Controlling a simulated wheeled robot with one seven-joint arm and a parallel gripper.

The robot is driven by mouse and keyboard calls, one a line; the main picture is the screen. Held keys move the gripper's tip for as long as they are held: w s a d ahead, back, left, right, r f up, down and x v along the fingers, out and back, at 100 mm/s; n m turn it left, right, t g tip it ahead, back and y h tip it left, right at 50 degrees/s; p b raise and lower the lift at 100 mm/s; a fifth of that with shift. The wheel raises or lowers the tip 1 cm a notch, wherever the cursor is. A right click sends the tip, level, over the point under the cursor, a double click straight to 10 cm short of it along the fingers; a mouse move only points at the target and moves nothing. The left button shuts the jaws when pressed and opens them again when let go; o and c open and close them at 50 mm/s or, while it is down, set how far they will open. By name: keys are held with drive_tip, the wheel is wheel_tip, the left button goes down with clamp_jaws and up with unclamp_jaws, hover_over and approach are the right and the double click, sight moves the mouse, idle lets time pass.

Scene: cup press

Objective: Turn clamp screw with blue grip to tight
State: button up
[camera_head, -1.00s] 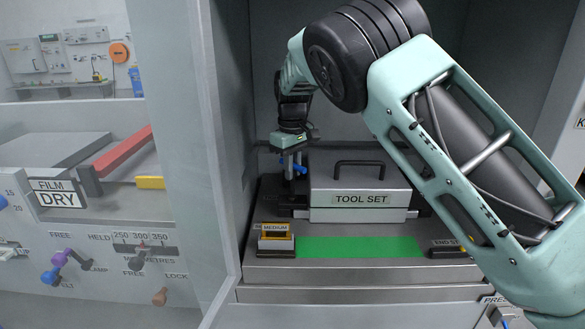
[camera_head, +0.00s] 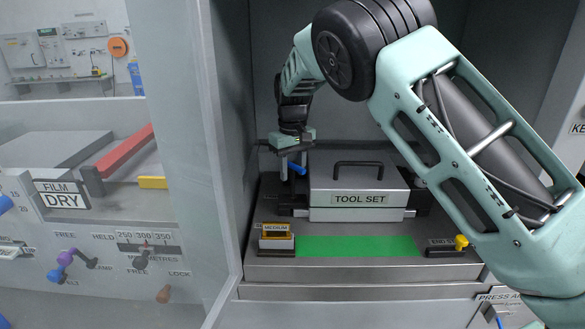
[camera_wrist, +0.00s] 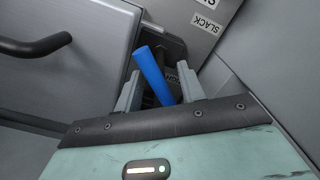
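The blue grip (camera_head: 298,168) is a short rod at the back left of the tool set block (camera_head: 322,187). In the wrist view the blue grip (camera_wrist: 153,74) slants between my gripper's two grey fingers, on a dark clamp piece (camera_wrist: 172,48). My gripper (camera_head: 293,162) points down at the grip. In the wrist view my gripper (camera_wrist: 160,88) has its fingers apart, with a clear gap between the grip and the right finger. A SLACK label (camera_wrist: 207,20) lies beyond the grip.
The tool set block with its black handle (camera_head: 358,164) stands close to the right of my gripper. A grey cabinet wall (camera_head: 225,140) is on the left. In front lie a green strip (camera_head: 358,246), a MEDIUM block (camera_head: 276,240) and a yellow knob (camera_head: 461,242).

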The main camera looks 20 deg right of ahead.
drive_tip(key=shift+r, duration=0.15)
wheel_tip(320, 180, up, 17)
idle(0.5)
idle(0.4)
